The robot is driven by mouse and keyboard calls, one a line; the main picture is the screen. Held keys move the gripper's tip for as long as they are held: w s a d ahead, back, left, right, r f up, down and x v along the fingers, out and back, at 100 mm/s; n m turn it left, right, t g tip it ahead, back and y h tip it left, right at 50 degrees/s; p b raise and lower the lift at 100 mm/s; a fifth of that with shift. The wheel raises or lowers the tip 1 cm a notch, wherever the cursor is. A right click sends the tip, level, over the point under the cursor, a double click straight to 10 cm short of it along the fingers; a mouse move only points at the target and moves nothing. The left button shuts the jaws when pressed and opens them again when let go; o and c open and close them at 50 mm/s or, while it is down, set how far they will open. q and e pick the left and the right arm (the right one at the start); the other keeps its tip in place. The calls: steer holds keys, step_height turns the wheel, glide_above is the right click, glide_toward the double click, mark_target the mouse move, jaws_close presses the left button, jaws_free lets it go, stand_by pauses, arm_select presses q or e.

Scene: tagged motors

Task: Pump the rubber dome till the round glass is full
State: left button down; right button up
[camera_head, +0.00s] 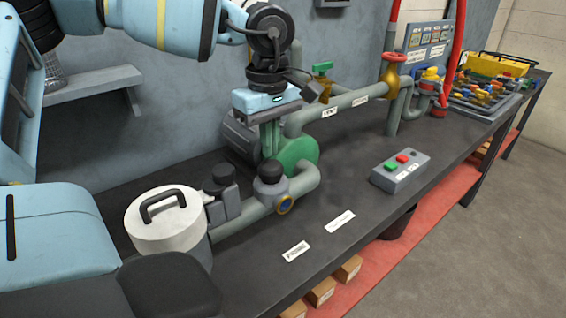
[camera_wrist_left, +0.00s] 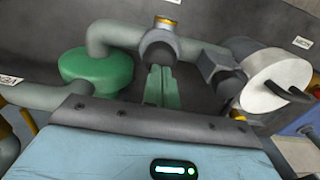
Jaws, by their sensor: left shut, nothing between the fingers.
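The black rubber dome (camera_head: 271,172) sits on top of a grey round housing in the pipe line on the bench. In the left wrist view the fingers (camera_wrist_left: 160,72) point at the dark dome (camera_wrist_left: 158,52), and the brass ring (camera_wrist_left: 167,22) shows beyond. My right gripper is not in view.
A green pump (camera_head: 300,154) stands behind the dome. A white lidded pot (camera_head: 165,224) and a black-capped filter (camera_head: 222,190) stand left of it. A button box (camera_head: 401,171) lies to the right. The bench front is clear except for labels.

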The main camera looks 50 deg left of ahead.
arm_select(q)
steer(key=shift+r, duration=0.15)
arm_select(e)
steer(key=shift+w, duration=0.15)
